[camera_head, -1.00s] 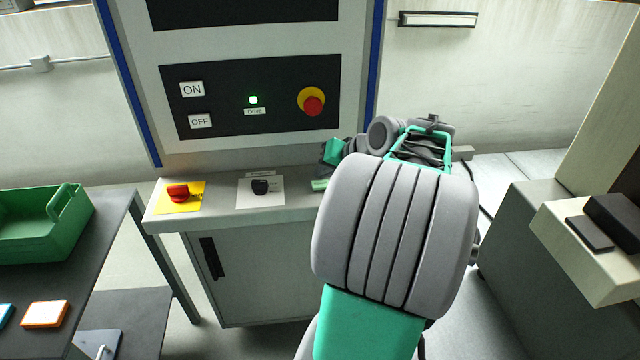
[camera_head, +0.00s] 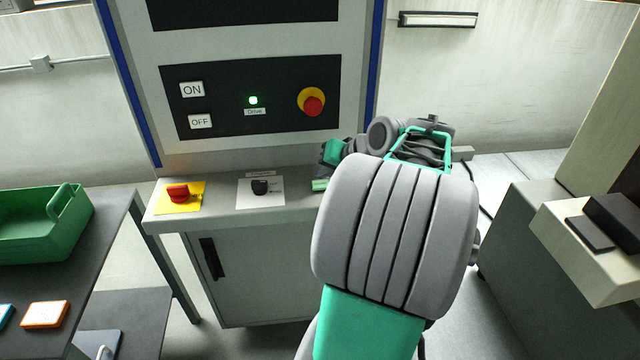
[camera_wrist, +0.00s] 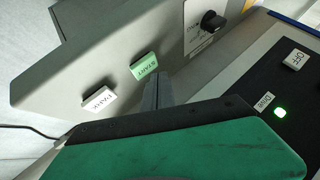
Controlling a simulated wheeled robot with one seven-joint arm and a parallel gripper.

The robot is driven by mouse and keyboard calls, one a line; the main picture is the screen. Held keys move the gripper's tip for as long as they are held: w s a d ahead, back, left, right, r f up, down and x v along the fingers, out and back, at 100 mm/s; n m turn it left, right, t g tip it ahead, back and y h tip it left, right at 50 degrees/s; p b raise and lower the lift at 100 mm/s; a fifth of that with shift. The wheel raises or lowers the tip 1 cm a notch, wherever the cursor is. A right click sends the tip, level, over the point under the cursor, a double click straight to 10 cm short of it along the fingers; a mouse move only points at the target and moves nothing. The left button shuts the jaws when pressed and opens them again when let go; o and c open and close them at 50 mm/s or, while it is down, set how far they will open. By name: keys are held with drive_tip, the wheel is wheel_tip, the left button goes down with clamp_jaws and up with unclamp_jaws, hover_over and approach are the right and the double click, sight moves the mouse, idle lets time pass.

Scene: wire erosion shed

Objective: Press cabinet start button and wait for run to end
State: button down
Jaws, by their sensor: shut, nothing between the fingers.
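The green START button (camera_wrist: 144,66) is on the grey cabinet ledge, seen in the wrist view; in the head view only a small green piece of it (camera_head: 319,184) shows beside my arm. My gripper (camera_wrist: 160,88) is shut and empty. Its grey fingertips are close beside the START button in the wrist view; I cannot tell whether they touch it. The cabinet's control panel (camera_head: 225,110) carries ON and OFF buttons and a green lamp (camera_head: 253,100) labelled Drive, which is lit; it also glows in the wrist view (camera_wrist: 280,112).
A white button (camera_wrist: 98,100) sits beside START. A black knob (camera_head: 260,187) and a red switch on a yellow plate (camera_head: 178,194) are on the ledge. A red emergency stop (camera_head: 313,105) is on the panel. A table with a green bin (camera_head: 40,225) stands left.

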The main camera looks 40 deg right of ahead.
drive_tip(key=shift+f, duration=0.1)
idle(0.3)
drive_tip(key=shift+f, duration=0.35)
drive_tip(key=shift+f+b, duration=0.4)
drive_tip(key=shift+b, duration=0.05)
idle(0.6)
drive_tip(key=shift+r+p, duration=0.75)
drive_tip(key=shift+r, duration=0.1)
wheel_tip(320, 180, up, 5)
drive_tip(key=p, duration=0.4)
idle(0.5)
